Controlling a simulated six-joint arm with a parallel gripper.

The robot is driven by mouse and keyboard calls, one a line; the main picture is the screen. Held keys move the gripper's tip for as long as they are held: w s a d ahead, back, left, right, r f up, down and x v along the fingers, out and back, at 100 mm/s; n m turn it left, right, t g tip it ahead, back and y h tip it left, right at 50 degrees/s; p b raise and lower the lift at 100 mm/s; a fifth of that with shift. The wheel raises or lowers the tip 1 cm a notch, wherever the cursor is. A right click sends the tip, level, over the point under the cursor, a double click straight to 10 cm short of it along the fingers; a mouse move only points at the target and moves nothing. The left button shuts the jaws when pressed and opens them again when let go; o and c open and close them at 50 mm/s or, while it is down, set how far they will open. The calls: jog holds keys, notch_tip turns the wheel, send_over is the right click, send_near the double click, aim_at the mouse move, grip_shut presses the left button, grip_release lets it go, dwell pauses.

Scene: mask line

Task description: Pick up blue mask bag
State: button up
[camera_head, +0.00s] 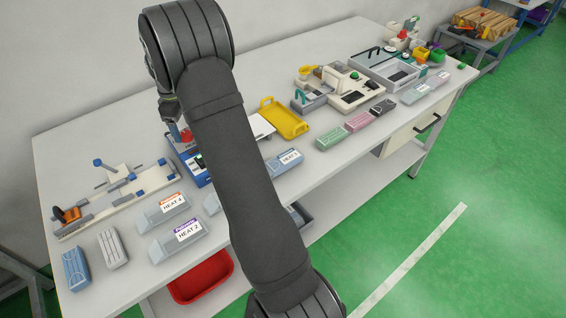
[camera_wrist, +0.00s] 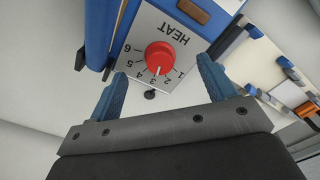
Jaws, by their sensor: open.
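A blue mask bag (camera_head: 75,268) lies flat at the left front corner of the table in the head view. A whitish-grey bag (camera_head: 113,248) lies just right of it. My gripper (camera_wrist: 164,68) is open and empty in the wrist view, its blue fingers spread on either side of a red heat knob (camera_wrist: 159,56). I cannot tell whether the fingers touch the knob. The knob's white pointer is around 2 to 3. In the head view my arm hides most of the gripper. The blue bag is well to the left of the gripper and does not show in the wrist view.
Grey holders labelled HEAT 4 (camera_head: 162,212) and HEAT 2 (camera_head: 180,241) stand right of the bags. A grey fixture (camera_head: 120,190) lies behind them. The blue heat machine (camera_head: 190,165) is partly behind my arm. Green, pink and black packs lie farther right.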

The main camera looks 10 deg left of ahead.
jog(key=d+r+m+h, duration=0.1)
jog(key=d+r, duration=0.1)
jog(key=r, duration=0.1)
jog(key=d+r+t+h, duration=0.1)
jog(key=d+r, duration=0.2)
jog(key=d+r+m+t, duration=0.1)
jog(key=d+r, duration=0.2)
jog(key=shift+w+d+r+m+h, duration=0.1)
jog(key=shift+d+r+m+h, duration=0.2)
jog(key=shift+h, duration=0.1)
jog(key=d+r, duration=0.2)
jog(key=d, duration=0.2)
jog(key=n+t, duration=0.1)
jog(key=n, duration=1.1)
send_near(288, 156)
jog(key=x, duration=0.3)
jog(key=shift+s+d+f, duration=0.25)
jog(key=shift+d, duration=0.05)
jog(key=shift+w+x, duration=0.15)
jog(key=shift+x, duration=1.3)
jog(key=shift+w+x, duration=0.15)
jog(key=shift+x, duration=1.3)
jog(key=shift+a+f, duration=0.15)
jog(key=shift+f, duration=0.05)
jog(key=c, duration=1)
